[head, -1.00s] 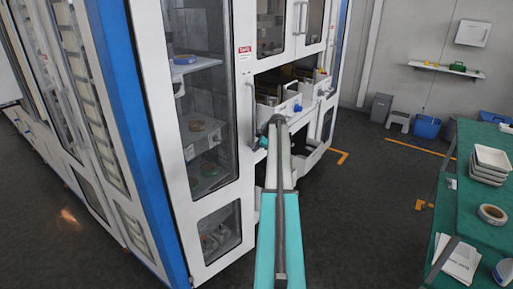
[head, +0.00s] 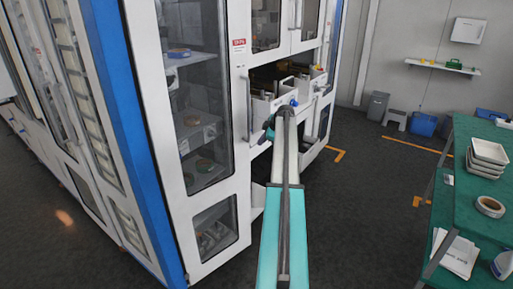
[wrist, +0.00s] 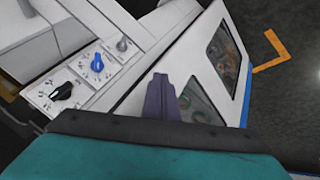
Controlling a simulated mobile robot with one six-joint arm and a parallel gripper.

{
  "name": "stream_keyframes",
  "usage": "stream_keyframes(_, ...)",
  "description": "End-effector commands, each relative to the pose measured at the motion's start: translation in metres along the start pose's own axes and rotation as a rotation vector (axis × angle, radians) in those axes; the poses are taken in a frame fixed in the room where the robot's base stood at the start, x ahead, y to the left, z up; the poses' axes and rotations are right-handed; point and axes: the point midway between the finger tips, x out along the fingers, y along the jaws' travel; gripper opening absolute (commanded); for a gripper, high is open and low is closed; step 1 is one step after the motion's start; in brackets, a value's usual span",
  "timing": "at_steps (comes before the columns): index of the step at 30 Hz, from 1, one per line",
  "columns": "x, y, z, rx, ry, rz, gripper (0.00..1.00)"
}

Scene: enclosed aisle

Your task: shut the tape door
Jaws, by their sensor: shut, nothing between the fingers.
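The cabinet has a tall glazed door (head: 197,100) at its left front, with tape rolls (head: 177,53) behind the glass. It looks flush with the frame, though I cannot be sure that it is fully shut. Another white door (wrist: 238,88) with two windows fills the right of the wrist view, and coloured rolls show dimly behind its glass. I cannot tell for certain which is the tape door. My gripper (wrist: 161,82) is shut and empty, its fingers pointing between the knob panel and the windowed door. Whether they touch either cannot be told. In the head view my arm hides part of the cabinet front.
A control panel (wrist: 75,84) with black, blue and grey knobs lies left of my fingers. The dark floor (head: 365,220) between is clear. Bins (head: 377,105) stand by the back wall.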

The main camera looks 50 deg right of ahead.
Motion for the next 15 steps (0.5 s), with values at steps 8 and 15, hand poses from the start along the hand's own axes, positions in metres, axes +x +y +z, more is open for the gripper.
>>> stream_keyframes(8,-0.033,0.013,0.005,-0.003,0.002,0.0,0.0)
stream_keyframes(15,-0.058,0.023,0.009,-0.003,0.002,-0.001,0.0)
